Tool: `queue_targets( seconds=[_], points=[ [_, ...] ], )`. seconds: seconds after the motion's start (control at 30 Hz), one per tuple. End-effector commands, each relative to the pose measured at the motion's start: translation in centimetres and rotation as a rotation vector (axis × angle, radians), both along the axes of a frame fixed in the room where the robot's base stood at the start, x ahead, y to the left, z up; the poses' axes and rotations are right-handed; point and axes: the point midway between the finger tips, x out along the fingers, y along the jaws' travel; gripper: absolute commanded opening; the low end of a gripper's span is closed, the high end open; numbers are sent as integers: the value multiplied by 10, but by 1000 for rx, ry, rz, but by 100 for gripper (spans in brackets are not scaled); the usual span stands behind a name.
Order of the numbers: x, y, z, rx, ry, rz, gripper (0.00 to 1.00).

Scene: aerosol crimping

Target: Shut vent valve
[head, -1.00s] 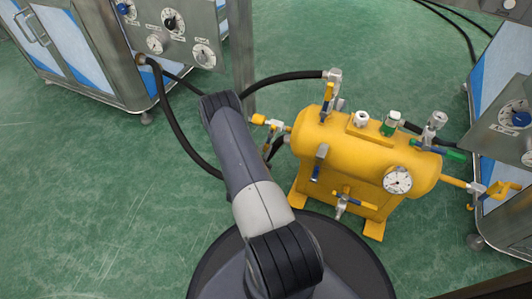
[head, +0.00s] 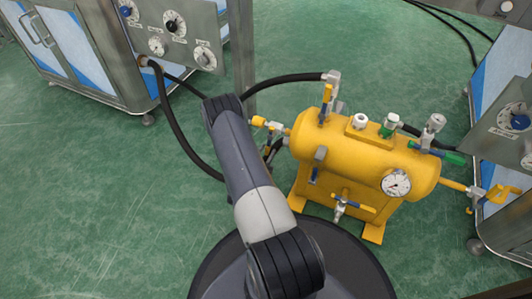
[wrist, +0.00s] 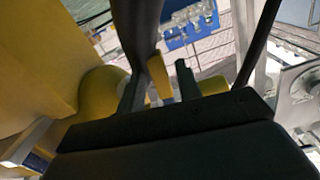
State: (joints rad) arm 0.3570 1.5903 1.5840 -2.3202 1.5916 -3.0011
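A yellow tank (head: 350,150) stands on the green floor right of my arm. It carries several small valves: a blue-and-yellow lever (head: 325,104) at its top left, a green-and-blue lever (head: 437,152) at its top right, and a blue lever (head: 353,204) low on the front. A yellow-handled fitting (head: 264,122) is on its left end. I cannot tell which is the vent valve. In the head view my gripper is mostly hidden behind my arm. In the wrist view my gripper (wrist: 160,90) has its dark fingers apart, with yellow and pale parts visible between them; contact cannot be told.
A round gauge (head: 396,184) is on the tank front. A black hose (head: 285,77) runs to the tank top; another (head: 174,130) hangs from the left cabinet (head: 100,60). A second cabinet (head: 500,100) is at the right. The floor at left is clear.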

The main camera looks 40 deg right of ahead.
Motion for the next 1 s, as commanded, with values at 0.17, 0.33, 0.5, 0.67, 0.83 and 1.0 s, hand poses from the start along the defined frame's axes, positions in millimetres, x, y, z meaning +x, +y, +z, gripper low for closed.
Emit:
queue_targets(
  seconds=[0.17,0.33,0.5,0.67,0.83,1.0],
  points=[
    [0,0,0,-1,0,0,37],
    [-1,4,1,0,1,0,37],
    [-9,26,3,0,3,5,37],
    [-19,49,3,-1,3,5,37],
    [-26,65,1,0,1,3,37],
    [-29,69,0,0,0,0,37]
  ],
)
